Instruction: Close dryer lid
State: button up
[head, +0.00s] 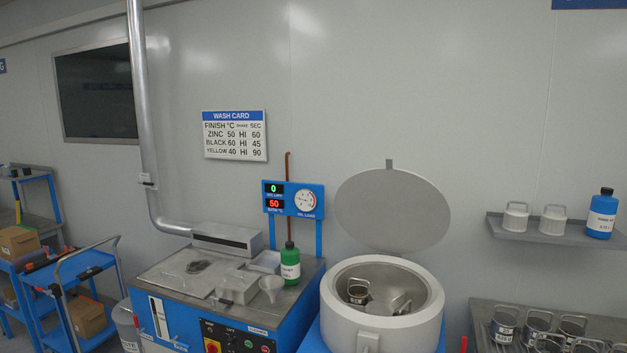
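The dryer (378,330) is a white round drum on a blue base, right of centre in the head view. Its grey round lid (392,210) stands raised and open behind the drum, with a small tab at its top edge. Inside the open drum are a dark metal basket (357,291) with a pale label and another metallic part (400,305). My gripper is not in view, so its state is hidden.
A blue wash station (200,310) with a green bottle (290,265) stands left of the dryer. A rack (590,325) with several baskets is at the lower right, below a wall shelf (555,238). A blue cart (85,285) stands far left.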

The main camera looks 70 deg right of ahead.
aim_at(389, 210)
jog(key=u, duration=1.1)
jog(key=k, duration=2.65)
jog(key=z, duration=1.3)
